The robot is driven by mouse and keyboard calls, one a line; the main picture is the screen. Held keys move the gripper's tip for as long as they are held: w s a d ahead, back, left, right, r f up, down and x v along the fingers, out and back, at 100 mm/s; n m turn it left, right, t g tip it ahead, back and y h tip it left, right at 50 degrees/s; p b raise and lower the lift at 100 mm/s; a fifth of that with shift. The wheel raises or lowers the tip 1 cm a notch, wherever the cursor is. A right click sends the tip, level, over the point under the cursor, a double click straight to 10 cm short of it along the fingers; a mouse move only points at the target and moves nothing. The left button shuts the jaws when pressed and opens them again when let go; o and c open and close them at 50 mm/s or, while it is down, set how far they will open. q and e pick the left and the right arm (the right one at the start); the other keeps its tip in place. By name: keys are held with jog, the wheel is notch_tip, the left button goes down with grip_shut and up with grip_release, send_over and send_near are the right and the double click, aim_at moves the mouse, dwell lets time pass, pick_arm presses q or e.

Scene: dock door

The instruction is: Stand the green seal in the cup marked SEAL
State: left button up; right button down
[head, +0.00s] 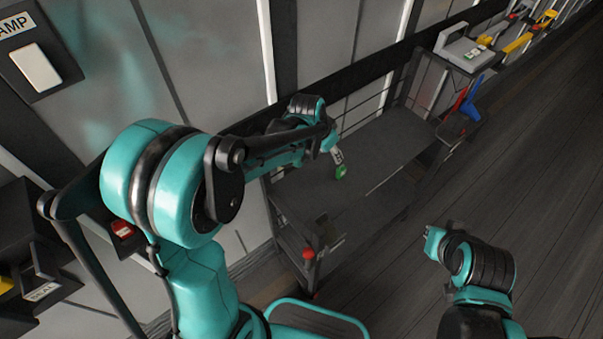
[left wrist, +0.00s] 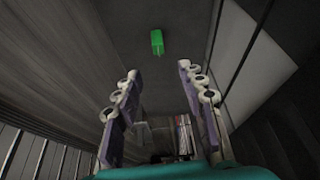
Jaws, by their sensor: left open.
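The green seal (head: 341,172) is on the dark top of a cart. It also shows in the left wrist view (left wrist: 157,42), beyond and between my left fingertips. My left gripper (head: 335,152) is just above it in the head view. In the left wrist view the left gripper (left wrist: 158,72) has its fingers apart with nothing between them. A dark holder with a label that seems to read SEAL (head: 42,291) is at the lower left, on the wall side; its opening is hard to make out. My right gripper (head: 436,243) is over the floor, its fingers unclear.
The cart (head: 385,140) has rails along its wall side and a red knob (head: 308,253) at its near corner. A switch plate (head: 35,67) and a red-marked box (head: 123,229) are on the wall. Tools and a grey case (head: 467,52) stand farther back. The right-hand floor is clear.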

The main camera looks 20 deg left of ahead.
pick_arm(q)
jog(key=s+a+r+n+t, duration=0.1)
jog(key=s+a+r, duration=0.1)
jog(key=s+r, duration=0.2)
jog(key=s+a+r+n+y, duration=0.1)
jog(key=s+r, duration=0.3)
jog(key=s, duration=0.4)
jog(key=shift+a+n+t, duration=0.4)
jog(key=shift+a+n, duration=0.2)
jog(key=shift+a, duration=0.1)
jog(key=shift+o, duration=0.6)
jog(key=s+a+n+t+y, duration=0.1)
jog(key=s+a+n, duration=0.1)
jog(key=s, duration=0.7)
jog(key=shift+s+a+n, duration=0.25)
jog(key=shift+a+n, duration=0.05)
jog(key=shift+a, duration=0.1)
jog(key=shift+s, duration=0.15)
